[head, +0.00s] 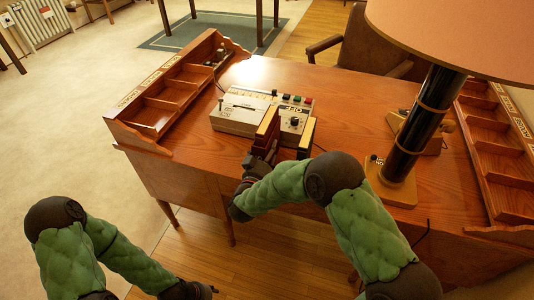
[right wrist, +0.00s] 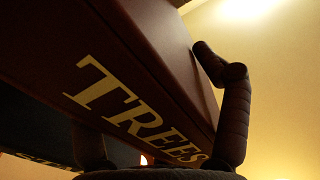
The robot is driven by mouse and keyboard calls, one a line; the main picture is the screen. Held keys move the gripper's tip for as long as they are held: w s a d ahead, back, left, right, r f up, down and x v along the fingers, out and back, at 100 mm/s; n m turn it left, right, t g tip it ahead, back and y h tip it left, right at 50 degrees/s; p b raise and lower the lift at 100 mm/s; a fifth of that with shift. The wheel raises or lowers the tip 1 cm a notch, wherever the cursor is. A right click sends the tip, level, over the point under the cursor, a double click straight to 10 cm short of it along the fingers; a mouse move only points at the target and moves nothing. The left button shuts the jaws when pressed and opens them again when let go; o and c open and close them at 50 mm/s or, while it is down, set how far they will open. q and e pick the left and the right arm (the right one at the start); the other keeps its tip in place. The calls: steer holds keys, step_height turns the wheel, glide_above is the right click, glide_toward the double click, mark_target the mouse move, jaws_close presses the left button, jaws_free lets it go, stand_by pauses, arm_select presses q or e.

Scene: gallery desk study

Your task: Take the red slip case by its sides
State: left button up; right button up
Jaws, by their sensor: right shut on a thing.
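The red slip case (right wrist: 150,65) fills the upper left of the right wrist view as a dark red-brown block with pale "TREES" lettering. My right gripper (head: 284,143) is shut on it; one dark finger shows along its right side in the wrist view. In the head view the case (head: 267,126) is a small red-brown block at the gripper, in front of the desk machine, and partly hidden. My left gripper (head: 196,290) is low at the bottom edge, away from the desk; its jaws are too unclear to read.
A beige machine with buttons (head: 240,115) stands on the desk just behind the right gripper. A lamp with a dark column (head: 408,140) stands to the right. Wooden compartment trays line the left (head: 155,112) and right (head: 505,165) edges. A chair (head: 370,45) is behind. Bare desktop shows between machine and lamp.

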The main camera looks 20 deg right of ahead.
steer(key=shift+r, duration=0.25)
